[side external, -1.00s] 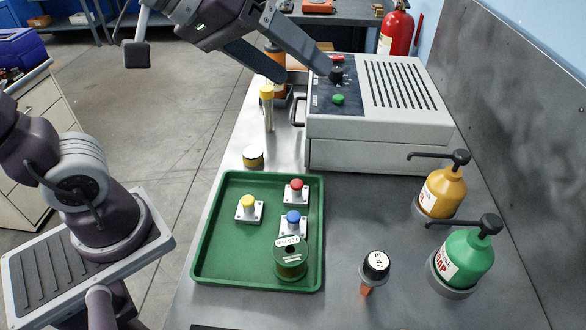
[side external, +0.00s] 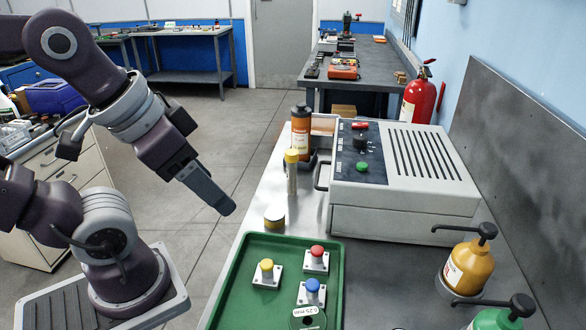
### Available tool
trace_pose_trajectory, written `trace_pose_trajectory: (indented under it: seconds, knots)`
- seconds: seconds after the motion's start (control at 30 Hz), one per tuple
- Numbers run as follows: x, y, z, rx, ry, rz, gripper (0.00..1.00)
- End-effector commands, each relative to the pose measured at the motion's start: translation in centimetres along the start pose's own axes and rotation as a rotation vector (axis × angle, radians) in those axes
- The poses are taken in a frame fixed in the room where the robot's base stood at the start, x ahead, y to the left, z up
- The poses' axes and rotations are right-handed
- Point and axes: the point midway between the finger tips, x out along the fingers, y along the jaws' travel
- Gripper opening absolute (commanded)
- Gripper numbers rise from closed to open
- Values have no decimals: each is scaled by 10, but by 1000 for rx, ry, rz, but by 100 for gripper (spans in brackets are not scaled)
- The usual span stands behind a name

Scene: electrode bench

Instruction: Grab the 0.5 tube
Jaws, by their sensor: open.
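A slim clear tube with a yellow cap (side external: 291,172) stands upright on the bench, left of the grey machine. No 0.5 marking is readable on it. A round piece (side external: 308,319) in the tray has a label that seems to read 0.25 mm; the lower frame edge cuts it off. My gripper (side external: 222,202) is open, tilted down to the right, with nothing seen in it. It hangs left of the tube, apart from it, over the bench's left side or the floor. Its fingers overlap in this view.
The grey machine (side external: 405,190) fills the bench's middle right. The green tray (side external: 238,285) holds three buttons. Pump bottles (side external: 468,268) stand at right.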

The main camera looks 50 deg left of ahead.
Motion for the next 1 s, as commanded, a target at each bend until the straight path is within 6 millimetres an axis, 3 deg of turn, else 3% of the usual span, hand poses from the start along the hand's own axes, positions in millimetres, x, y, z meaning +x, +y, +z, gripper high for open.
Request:
trace_pose_trajectory:
  seconds: [0.23,0.27,0.33,0.63,0.73,0.83,1.0]
  knots:
    - [0,0,0,0,0,0,67]
    - [0,0,0,0,0,0,65]
    - [0,0,0,0,0,0,51]
    - [-1,0,-1,0,1,0,51]
    - [-17,0,-11,0,6,0,51]
    - [-48,1,-29,-17,0,6,51]
    - [-17,21,-68,-657,-267,208,51]
